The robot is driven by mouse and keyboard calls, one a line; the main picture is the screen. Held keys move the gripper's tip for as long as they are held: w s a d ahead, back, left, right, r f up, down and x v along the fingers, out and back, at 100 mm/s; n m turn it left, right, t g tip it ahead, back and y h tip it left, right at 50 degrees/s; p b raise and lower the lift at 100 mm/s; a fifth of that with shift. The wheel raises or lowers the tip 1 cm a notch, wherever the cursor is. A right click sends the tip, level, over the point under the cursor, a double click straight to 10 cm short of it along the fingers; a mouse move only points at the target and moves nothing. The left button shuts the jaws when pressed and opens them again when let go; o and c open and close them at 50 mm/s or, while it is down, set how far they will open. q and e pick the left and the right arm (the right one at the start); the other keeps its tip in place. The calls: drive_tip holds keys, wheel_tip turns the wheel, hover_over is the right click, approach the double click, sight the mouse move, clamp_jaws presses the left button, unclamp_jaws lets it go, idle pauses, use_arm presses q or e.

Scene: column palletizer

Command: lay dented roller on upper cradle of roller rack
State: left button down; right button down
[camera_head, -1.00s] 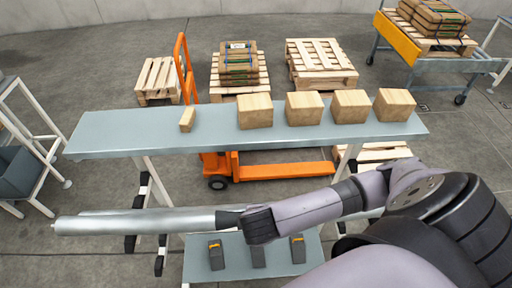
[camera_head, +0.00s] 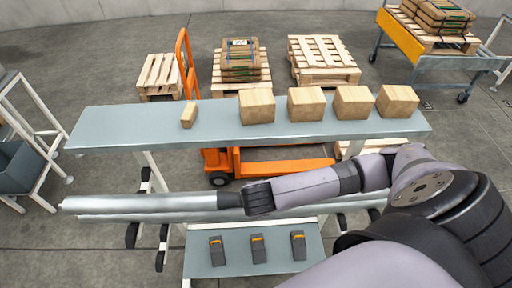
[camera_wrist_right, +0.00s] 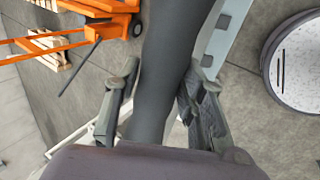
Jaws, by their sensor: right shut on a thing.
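My right gripper (camera_head: 238,200) is shut on a long silver roller (camera_head: 150,202), which extends left from it, nearly level across the picture. No dent can be made out. In the right wrist view the roller shows as a dark bar (camera_wrist_right: 168,65) between the two fingers (camera_wrist_right: 155,110). The roller rack (camera_head: 152,182) has pale legs with black cradle arms (camera_head: 131,235). A second silver roller (camera_head: 340,206) lies along the rack, just below the held one in the picture. Whether the held roller touches a cradle cannot be told. My left gripper is out of view.
A grey shelf (camera_head: 90,130) behind the roller carries several cardboard-coloured boxes (camera_head: 257,106) and a small block (camera_head: 189,114). A lower shelf (camera_head: 210,268) holds three dark blocks with orange marks (camera_head: 258,248). An orange pallet truck (camera_head: 285,168) stands beyond.

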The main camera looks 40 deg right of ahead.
drive_tip(key=shift+w+d+b, duration=3.45)
drive_tip(key=shift+w+d, duration=0.1)
drive_tip(key=shift+w, duration=2.15)
wheel_tip(320, 180, down, 7)
drive_tip(key=b, duration=0.2)
drive_tip(key=shift+w+b, duration=0.25)
drive_tip(key=shift+b, duration=0.1)
